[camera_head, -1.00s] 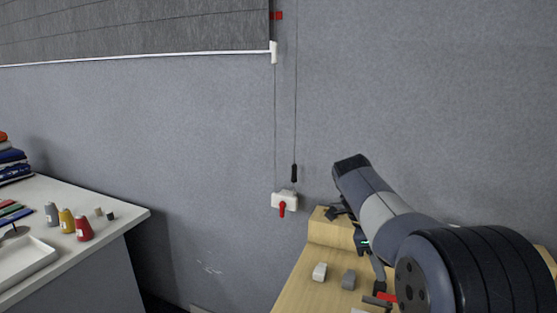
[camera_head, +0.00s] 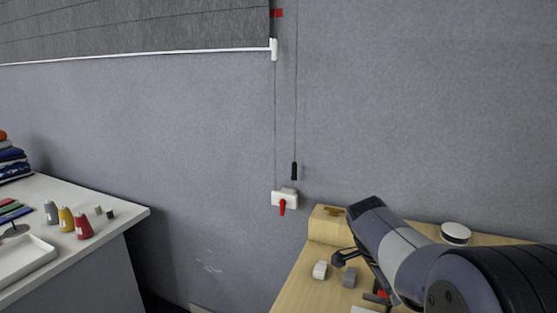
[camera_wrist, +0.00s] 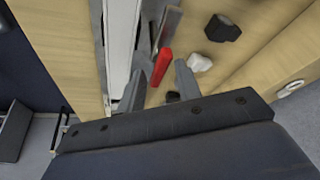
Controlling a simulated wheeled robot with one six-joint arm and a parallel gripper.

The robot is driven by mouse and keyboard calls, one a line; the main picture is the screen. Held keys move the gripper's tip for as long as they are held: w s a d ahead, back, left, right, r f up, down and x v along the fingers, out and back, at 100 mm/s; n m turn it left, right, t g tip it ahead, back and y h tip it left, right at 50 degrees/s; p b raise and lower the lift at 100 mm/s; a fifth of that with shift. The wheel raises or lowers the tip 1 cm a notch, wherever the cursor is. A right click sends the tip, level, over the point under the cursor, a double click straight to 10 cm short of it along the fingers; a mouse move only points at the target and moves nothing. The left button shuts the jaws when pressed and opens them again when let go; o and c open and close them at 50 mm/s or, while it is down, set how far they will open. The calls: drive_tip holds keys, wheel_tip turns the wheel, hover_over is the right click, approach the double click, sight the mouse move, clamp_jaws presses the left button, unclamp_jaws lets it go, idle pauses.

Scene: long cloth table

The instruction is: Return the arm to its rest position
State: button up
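My arm (camera_head: 390,245) reaches over the wooden table at the right in the head view, with its forearm angled down. My gripper (camera_wrist: 159,72) shows in the wrist view with its two grey fingers apart. Nothing is visibly held between them. A red-handled tool (camera_wrist: 163,66) lies on the table below, in line with the gap. In the head view the gripper is small, dark and partly hidden by the arm.
On the wooden table (camera_head: 300,290) lie a white block (camera_head: 320,270), a grey block (camera_head: 349,277) and a round white-topped item (camera_head: 455,233). A wall box with a red lever (camera_head: 282,207) hangs behind. A white table (camera_head: 110,215) with spools stands left.

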drive_tip(key=shift+s+n+t, duration=0.1)
drive_tip(key=shift+n+t, duration=0.2)
drive_tip(key=shift+n, duration=0.6)
